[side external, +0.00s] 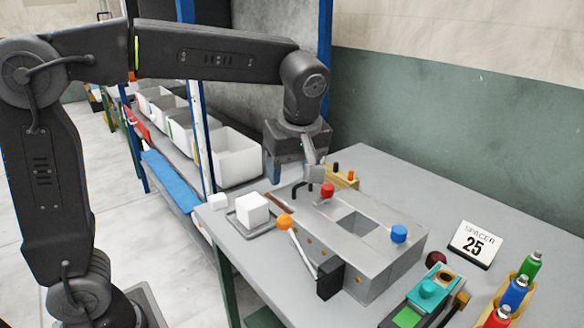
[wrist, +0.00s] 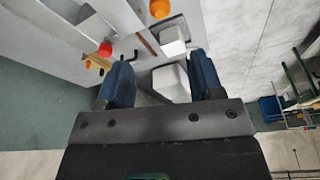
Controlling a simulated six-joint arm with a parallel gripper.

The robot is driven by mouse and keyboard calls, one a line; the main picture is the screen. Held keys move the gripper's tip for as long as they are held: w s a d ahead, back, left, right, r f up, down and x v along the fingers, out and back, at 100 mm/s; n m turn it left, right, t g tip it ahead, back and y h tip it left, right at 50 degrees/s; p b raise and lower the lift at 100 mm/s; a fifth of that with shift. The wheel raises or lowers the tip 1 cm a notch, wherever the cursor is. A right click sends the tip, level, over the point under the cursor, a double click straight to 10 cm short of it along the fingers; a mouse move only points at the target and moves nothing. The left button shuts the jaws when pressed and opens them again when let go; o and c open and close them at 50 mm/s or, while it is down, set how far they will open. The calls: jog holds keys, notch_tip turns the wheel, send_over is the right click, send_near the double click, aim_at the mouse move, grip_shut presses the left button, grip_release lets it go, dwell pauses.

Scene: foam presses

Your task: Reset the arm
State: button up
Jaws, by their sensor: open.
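My gripper (side external: 293,172) is above the far left part of the table, pointing down, with its blue fingers apart and nothing visibly held. In the wrist view both fingers (wrist: 160,72) are spread. A white foam cube (side external: 251,207) sits on a small grey tray (side external: 262,230), left of and nearer the camera than my gripper; it also shows in the wrist view (wrist: 172,38). The grey metal press (side external: 377,258) stands to the right, with a square opening, a red knob (side external: 327,189), a blue knob (side external: 398,233) and an orange-ball lever (side external: 284,221).
White bins (side external: 237,157) stand on the shelf behind. A "SPACER 25" card (side external: 474,245), a teal device (side external: 428,293) and coloured bottles (side external: 515,290) are at right. The table's back right is clear.

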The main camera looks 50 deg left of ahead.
jog(key=shift+s, duration=0.1)
jog(key=s+a+f+m+t+h, duration=0.1)
jog(key=s+f+m+t, duration=0.1)
jog(key=s+m, duration=0.5)
jog(key=s+a+f+m+t+h, duration=0.1)
jog(key=s+f+m+t, duration=0.1)
jog(key=s+m, duration=0.6)
jog(key=shift+s+a+t+h, duration=0.15)
jog(key=shift+s+t+h, duration=0.2)
jog(key=shift+t+h, duration=0.05)
dwell(0.8)
